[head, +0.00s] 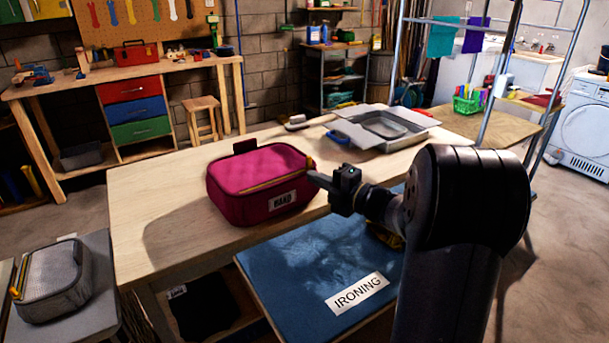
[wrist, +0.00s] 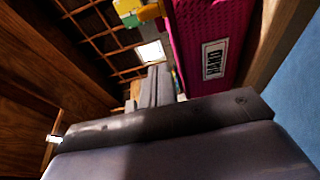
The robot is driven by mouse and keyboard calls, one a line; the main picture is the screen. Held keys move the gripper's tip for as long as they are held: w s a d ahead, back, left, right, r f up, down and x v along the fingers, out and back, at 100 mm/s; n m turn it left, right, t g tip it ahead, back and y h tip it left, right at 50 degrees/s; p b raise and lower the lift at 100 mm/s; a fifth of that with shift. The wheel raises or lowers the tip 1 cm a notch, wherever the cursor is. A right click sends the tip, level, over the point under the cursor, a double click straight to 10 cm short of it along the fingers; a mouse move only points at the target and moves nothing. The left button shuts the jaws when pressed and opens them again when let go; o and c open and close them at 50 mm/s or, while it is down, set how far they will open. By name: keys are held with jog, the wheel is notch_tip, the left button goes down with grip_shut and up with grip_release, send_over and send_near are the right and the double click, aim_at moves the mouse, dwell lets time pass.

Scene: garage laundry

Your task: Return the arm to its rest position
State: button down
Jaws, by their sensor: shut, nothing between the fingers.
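My gripper (head: 316,179) is shut and empty, at the right end of the magenta zip bag (head: 250,182). Its fingertips lie close to the bag's upper right corner; I cannot tell if they touch it. The bag stands closed on the wooden table (head: 160,190), with a white label reading HAND. In the wrist view my fingers (wrist: 155,85) show beside the magenta bag (wrist: 205,30) and its label. My arm reaches from the lower right over the table.
A blue ironing mat (head: 290,270) lies in front of the bag, below my arm. A grey tray (head: 385,128) sits behind on the table. A metal rack (head: 495,85) stands to the right. A grey bag (head: 52,282) lies at lower left. Floor at far right is clear.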

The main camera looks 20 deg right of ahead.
jog(key=v, duration=0.3)
jog(key=shift+s+d, duration=0.15)
jog(key=shift+s, duration=0.05)
